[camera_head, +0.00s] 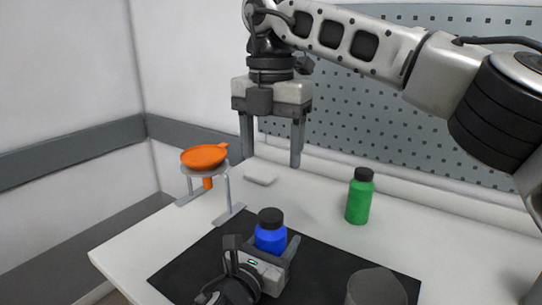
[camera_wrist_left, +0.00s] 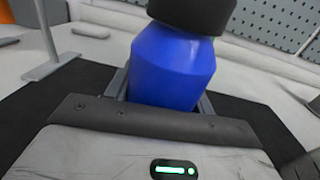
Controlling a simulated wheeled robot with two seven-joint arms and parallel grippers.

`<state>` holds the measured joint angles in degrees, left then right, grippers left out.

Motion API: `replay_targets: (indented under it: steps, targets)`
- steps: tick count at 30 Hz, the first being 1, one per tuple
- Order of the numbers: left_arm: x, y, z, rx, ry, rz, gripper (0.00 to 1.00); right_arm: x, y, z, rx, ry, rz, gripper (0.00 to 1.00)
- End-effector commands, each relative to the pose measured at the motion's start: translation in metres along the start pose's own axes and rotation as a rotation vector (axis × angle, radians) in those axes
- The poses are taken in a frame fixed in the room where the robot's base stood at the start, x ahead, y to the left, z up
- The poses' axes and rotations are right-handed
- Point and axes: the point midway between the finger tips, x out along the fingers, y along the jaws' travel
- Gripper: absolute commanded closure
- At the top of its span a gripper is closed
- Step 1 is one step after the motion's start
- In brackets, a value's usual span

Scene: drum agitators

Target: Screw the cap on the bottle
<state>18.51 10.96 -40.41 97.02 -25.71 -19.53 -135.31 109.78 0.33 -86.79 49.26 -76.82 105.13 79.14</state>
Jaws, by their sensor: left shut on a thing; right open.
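The blue bottle (camera_head: 270,239) stands on the black mat with a black cap (camera_head: 270,217) on its top. My left gripper (camera_head: 275,257) is shut around the bottle's lower body. The left wrist view shows the blue bottle (camera_wrist_left: 172,70) between the fingers, with the black cap (camera_wrist_left: 195,14) over its neck and cut off by the frame's top. I cannot tell how tight the cap sits. My right gripper (camera_head: 271,158) is open and empty, pointing down, above and behind the bottle. Its fingers are apart from the cap.
A green bottle (camera_head: 359,201) with a black cap stands to the right on the white table (camera_head: 130,262). An orange funnel-like dish (camera_head: 204,156) sits on a grey stand at the left. A small white block (camera_head: 260,173) lies at the back. A black mat (camera_head: 185,262) covers the front middle.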

Motion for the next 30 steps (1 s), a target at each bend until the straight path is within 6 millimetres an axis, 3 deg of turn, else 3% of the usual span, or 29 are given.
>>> replay_targets:
  steps: [5, 6, 8, 20, 23, 30]
  targets:
    - [0.000, 0.000, -0.001, 0.001, 0.003, 0.001, 1.00, 0.000, 0.000, 0.000, 0.000, 0.000, 0.000, 0.34]
    - [0.000, 0.000, -0.001, 0.001, 0.003, 0.001, 0.36, 0.000, 0.000, 0.000, 0.000, 0.000, 0.000, 0.34]
    - [0.000, 0.000, -0.001, 0.001, 0.002, 0.001, 0.21, 0.001, 0.000, 0.000, 0.000, 0.000, 0.000, 0.34]
    - [-0.009, 0.000, -0.001, 0.000, 0.002, 0.000, 0.21, 0.001, 0.000, 0.000, 0.000, 0.000, 0.000, 0.34]
    - [-0.024, 0.000, -0.002, 0.003, 0.002, -0.001, 0.21, 0.002, 0.000, 0.000, 0.000, 0.000, 0.000, 0.34]
    - [-0.082, 0.000, -0.003, 0.002, 0.004, -0.001, 0.21, 0.005, 0.000, 0.000, 0.000, 0.000, 0.000, 0.34]
